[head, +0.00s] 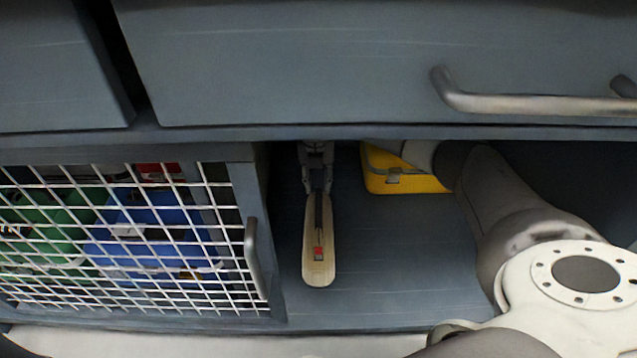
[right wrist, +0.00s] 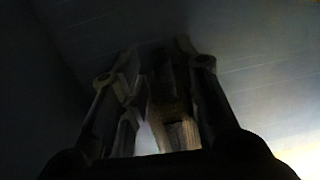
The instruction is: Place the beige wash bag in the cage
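The beige wash bag (head: 318,272) is long and narrow in the head view, with a dark zip and a red tab along it. It is in the open compartment, just right of the cage. My right gripper (head: 317,185) is at the bag's far end, its fingers on either side and seemingly shut on it. In the dark right wrist view, a dim textured thing, probably the bag (right wrist: 172,125), shows between the fingers (right wrist: 160,75). The cage (head: 240,185) has a wire mesh front with blue and green things behind it. My left gripper is out of view.
A yellow case (head: 405,183) with a grey latch stands at the back of the compartment, beside my right arm. A cage handle (head: 255,258) is left of the bag. A drawer front (head: 330,60) with a bar handle (head: 520,103) overhangs the opening. Bare floor (head: 400,260) lies right of the bag.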

